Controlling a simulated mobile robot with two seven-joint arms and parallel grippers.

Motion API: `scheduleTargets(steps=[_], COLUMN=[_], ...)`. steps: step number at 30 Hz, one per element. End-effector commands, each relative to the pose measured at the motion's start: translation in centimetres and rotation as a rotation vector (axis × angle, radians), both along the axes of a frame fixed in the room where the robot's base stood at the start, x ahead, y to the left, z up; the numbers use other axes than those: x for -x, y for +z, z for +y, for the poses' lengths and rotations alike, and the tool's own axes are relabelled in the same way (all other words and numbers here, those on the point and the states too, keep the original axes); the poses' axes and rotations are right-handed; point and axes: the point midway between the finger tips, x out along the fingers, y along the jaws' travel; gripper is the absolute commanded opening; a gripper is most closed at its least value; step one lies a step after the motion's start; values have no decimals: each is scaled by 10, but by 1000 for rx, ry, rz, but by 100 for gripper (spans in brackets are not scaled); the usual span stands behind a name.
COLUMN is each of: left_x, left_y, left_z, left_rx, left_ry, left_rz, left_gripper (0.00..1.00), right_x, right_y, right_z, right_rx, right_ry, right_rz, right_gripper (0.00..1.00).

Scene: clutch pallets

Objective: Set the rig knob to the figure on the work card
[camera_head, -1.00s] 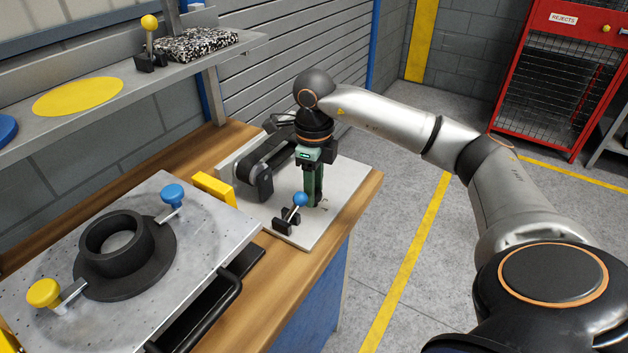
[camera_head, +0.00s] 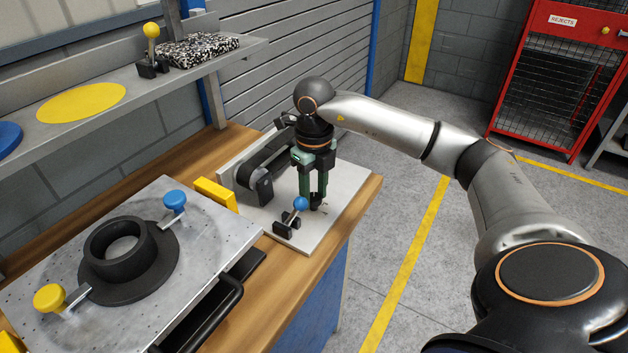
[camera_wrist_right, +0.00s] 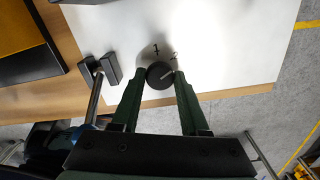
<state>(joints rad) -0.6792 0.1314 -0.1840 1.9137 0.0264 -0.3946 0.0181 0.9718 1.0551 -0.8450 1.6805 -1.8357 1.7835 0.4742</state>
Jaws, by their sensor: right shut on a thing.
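The rig knob (camera_wrist_right: 158,76) is a small black round knob on a pale board (camera_head: 340,207). In the right wrist view it sits between my right gripper's (camera_wrist_right: 159,80) green fingertips, which are shut on it. A light pointer line on the knob runs right and slightly up, just below a printed 2 (camera_wrist_right: 174,56). Another figure, seemingly a 1 (camera_wrist_right: 156,48), is printed above the knob. In the head view my right gripper (camera_head: 315,200) points down at the board, its fingers partly hiding the knob. I cannot make out a work card. My left gripper is not in view.
A blue-balled lever (camera_head: 300,204) stands close left of my right gripper, with a black belt unit (camera_head: 262,165) behind. A metal plate (camera_head: 215,240) with a black flanged ring (camera_head: 120,258) lies left. The shelf (camera_head: 140,100) overhangs the back left.

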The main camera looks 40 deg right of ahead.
Motion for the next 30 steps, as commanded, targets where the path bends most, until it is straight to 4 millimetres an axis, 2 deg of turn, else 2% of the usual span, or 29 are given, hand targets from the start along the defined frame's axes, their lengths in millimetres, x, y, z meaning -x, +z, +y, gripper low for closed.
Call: scheduleTargets(steps=[7, 8, 15, 25, 30], left_x=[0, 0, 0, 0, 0], left_y=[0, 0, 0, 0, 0], left_z=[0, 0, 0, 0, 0], left_rx=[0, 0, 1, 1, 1], left_ry=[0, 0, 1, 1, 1], left_rz=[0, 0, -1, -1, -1], left_gripper=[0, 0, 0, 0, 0], right_x=[-1, -1, -1, -1, -1], right_y=[1, 1, 0, 5, 30], right_z=[0, 0, 0, 0, 0], right_rx=[-1, 0, 0, 0, 0], right_ry=[1, 1, 2, 2, 2], right_rz=[-4, -4, -2, -3, -7], right_gripper=[0, 46, 73, 74, 74])
